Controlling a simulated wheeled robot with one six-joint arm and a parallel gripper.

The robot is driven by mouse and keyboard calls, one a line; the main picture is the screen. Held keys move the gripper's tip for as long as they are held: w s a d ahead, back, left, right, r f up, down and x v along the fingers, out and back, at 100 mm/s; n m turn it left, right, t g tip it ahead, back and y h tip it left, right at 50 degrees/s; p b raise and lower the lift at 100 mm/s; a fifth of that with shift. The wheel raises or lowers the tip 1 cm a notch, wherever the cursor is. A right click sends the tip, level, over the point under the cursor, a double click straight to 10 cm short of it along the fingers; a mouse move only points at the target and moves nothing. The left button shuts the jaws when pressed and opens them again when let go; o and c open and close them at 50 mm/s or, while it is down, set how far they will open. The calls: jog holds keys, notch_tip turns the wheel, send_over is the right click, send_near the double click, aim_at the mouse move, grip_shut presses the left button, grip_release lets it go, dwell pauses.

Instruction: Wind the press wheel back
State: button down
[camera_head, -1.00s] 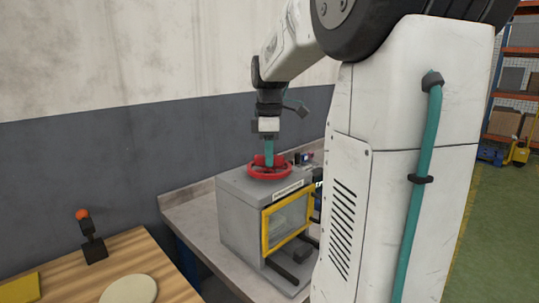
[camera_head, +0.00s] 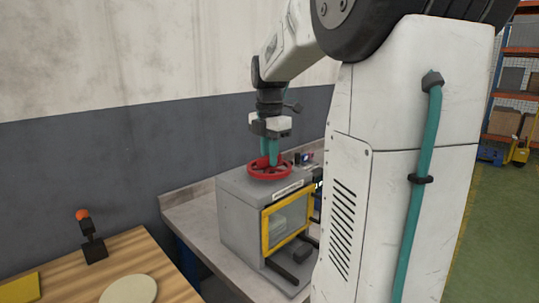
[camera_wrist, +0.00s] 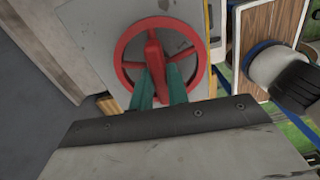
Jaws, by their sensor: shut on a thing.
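The red press wheel (camera_head: 283,172) lies flat on top of the grey press box (camera_head: 237,222), which has a yellow-framed window on its front. My gripper (camera_head: 269,163) points down at the wheel with its teal fingers. In the wrist view my gripper (camera_wrist: 160,92) is shut on the red bar across the middle of the press wheel (camera_wrist: 124,38), one finger on each side of it. The far ends of the fingers are partly hidden in the body camera view.
The press stands on a grey bench (camera_head: 190,213) against the wall. A wooden table (camera_head: 62,270) at the lower left holds a round pale disc (camera_head: 128,290), a yellow piece (camera_head: 20,287) and a black stand with an orange ball (camera_head: 92,240). Small items lie behind the press.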

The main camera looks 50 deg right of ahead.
jog(key=shift+w+r+n, duration=0.1)
jog(key=shift+n, duration=0.2)
jog(key=c, duration=1.4)
grip_release()
jog(key=shift+o, duration=0.2)
notch_tip(320, 180, up, 8)
jog(key=shift+f, duration=0.15)
jog(key=s+a+f+m, duration=0.5)
jog(key=s+a, duration=0.1)
jog(key=a, duration=0.2)
jog(key=s+a+f+m+t, duration=0.1)
jog(key=s+a+f+m, duration=0.4)
jog(key=a, duration=0.4)
jog(key=s+a+f+m, duration=0.5)
jog(key=s+a+m, duration=0.1)
jog(key=a+m, duration=0.1)
jog(key=shift+s+a, duration=0.4)
jog(key=shift+a, duration=0.4)
